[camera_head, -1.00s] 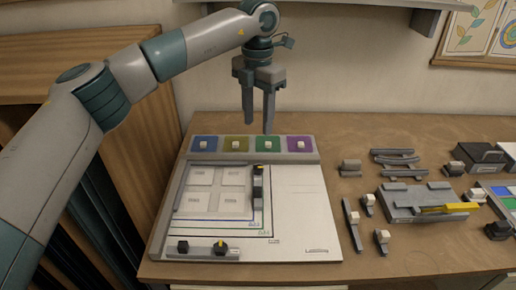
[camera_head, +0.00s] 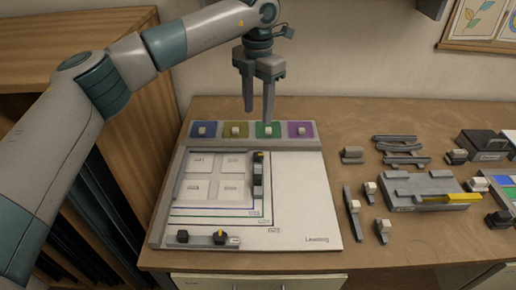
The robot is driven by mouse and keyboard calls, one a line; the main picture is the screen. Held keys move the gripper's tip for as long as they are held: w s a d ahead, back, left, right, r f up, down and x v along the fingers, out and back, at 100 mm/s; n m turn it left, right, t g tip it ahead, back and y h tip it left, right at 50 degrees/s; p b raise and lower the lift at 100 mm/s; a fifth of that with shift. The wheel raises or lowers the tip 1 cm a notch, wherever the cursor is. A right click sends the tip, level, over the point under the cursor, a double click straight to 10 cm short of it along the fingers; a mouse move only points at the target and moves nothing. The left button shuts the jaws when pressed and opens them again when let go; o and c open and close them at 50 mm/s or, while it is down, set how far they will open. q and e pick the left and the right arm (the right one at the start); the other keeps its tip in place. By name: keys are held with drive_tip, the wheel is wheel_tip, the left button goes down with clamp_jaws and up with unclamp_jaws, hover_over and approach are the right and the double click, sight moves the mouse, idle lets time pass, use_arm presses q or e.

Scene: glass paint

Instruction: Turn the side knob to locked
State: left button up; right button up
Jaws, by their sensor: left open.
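The pale board (camera_head: 300,190) lies on the table. A grey side bar (camera_head: 258,178) stands upright along its frame, with a dark side knob (camera_head: 258,157) bearing a yellow mark at its far end. The mark's exact direction is too small to read. A front bar (camera_head: 202,241) carries another dark knob with a yellow mark (camera_head: 220,237) and a dark block (camera_head: 183,236). My left gripper (camera_head: 258,112) points down, open and empty, above the board's far edge, apart from the side knob. My right gripper is not in view.
A strip with blue, olive, green and purple pads (camera_head: 302,130), each with a white block, runs along the board's far edge. A grey fixture (camera_head: 420,184) with a yellow piece and several small parts lie to the right. A wooden cabinet (camera_head: 60,60) stands left.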

sight(258, 154)
use_arm(q)
wheel_tip(258, 154, down, 14)
drive_tip(key=p, duration=0.5)
drive_tip(key=shift+r, duration=0.15)
drive_tip(key=shift+f, duration=0.7)
drive_tip(key=c, duration=1)
